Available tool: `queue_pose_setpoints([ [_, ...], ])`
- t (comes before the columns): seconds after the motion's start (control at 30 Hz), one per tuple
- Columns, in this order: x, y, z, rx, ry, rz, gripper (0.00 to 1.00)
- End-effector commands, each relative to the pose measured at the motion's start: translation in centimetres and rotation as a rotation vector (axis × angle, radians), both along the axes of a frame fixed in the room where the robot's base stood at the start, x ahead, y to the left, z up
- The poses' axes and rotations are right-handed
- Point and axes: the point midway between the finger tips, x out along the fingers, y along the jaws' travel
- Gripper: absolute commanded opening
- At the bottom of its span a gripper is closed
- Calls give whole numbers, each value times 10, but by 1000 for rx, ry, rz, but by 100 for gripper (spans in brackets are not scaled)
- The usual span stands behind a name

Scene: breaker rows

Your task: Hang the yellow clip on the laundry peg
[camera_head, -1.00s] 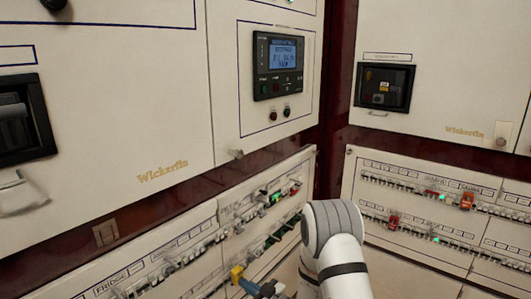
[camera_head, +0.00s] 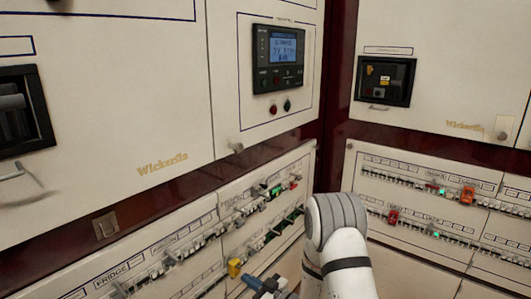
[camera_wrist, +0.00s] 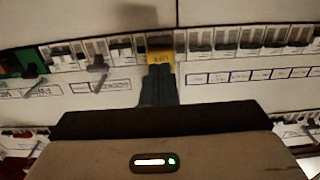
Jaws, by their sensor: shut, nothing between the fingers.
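The yellow clip (camera_head: 234,267) sits at the lower breaker panel on the left wall, low in the head view. In the wrist view the yellow clip (camera_wrist: 160,57) is at top centre, among a row of breaker switches, with small dark lettering on its face. My gripper (camera_head: 258,284) is just right of and below the clip. In the wrist view the dark fingers of my gripper (camera_wrist: 158,88) are together, pointing at the clip's lower edge, with nothing visible between them. Whether they touch it is unclear. I cannot make out which peg is the laundry one.
Breaker rows with switches and labels, including a fridge label (camera_head: 113,275), run along the left panel. Green clips (camera_head: 275,192) sit further along. The right panel (camera_head: 430,255) carries red and orange clips (camera_head: 467,196). A meter display (camera_head: 283,50) is above.

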Motion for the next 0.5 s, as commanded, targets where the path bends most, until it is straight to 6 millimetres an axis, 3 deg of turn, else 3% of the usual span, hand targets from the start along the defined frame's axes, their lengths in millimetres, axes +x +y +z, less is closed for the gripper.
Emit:
queue_pose_setpoints([
  [0.5, -23, -30, 0, 0, -1, -1, 0],
])
